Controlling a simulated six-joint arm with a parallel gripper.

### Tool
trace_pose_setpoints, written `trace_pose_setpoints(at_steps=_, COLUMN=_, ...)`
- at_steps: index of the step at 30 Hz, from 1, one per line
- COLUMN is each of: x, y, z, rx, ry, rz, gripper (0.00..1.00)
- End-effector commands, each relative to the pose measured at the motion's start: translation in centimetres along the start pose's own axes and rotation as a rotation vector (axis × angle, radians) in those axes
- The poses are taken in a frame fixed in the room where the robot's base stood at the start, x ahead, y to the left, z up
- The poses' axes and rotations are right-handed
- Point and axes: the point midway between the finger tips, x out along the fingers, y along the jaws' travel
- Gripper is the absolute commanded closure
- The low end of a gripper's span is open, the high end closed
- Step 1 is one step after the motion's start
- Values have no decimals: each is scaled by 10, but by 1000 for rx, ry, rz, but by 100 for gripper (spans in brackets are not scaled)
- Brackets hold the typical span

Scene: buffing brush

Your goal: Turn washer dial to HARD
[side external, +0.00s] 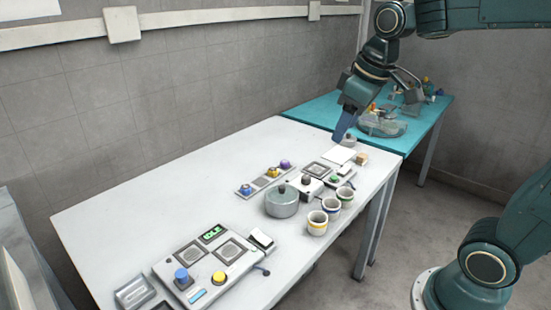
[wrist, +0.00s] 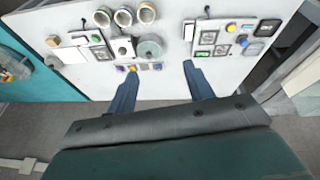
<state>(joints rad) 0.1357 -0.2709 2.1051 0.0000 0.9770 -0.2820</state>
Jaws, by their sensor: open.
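No dial is readably marked as the washer's or with HARD. A control panel (side external: 205,263) at the table's near end carries a blue knob (side external: 182,276), a yellow button (side external: 218,277) and a green-lit display (side external: 212,233) that seems to read IDLE. In the wrist view the blue knob (wrist: 243,40) is at upper right. A dark knob (side external: 306,179) sits on a white box beside a second panel with a green button (side external: 335,180). My gripper (side external: 342,134) is at the table's far end, apart from both knobs. Its fingers (wrist: 160,84) are spread and empty.
A lidded grey pot (side external: 282,202) and three cups (side external: 331,207) stand between the panels. A strip (side external: 265,182) with small coloured knobs lies near the wall side. A teal table (side external: 432,125) with clutter adjoins the far end. White tabletop (side external: 150,215) is clear toward the wall.

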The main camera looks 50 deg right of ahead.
Motion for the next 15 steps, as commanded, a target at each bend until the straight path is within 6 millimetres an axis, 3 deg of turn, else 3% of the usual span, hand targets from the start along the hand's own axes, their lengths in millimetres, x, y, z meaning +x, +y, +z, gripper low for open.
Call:
trace_pose_setpoints(at_steps=6, x=22, y=29, z=-38, rx=-50, ry=-60, rz=-5, gripper=48)
trace_pose_setpoints(at_steps=15, x=65, y=72, z=-79, rx=-121, ry=-135, rz=-25, gripper=48)
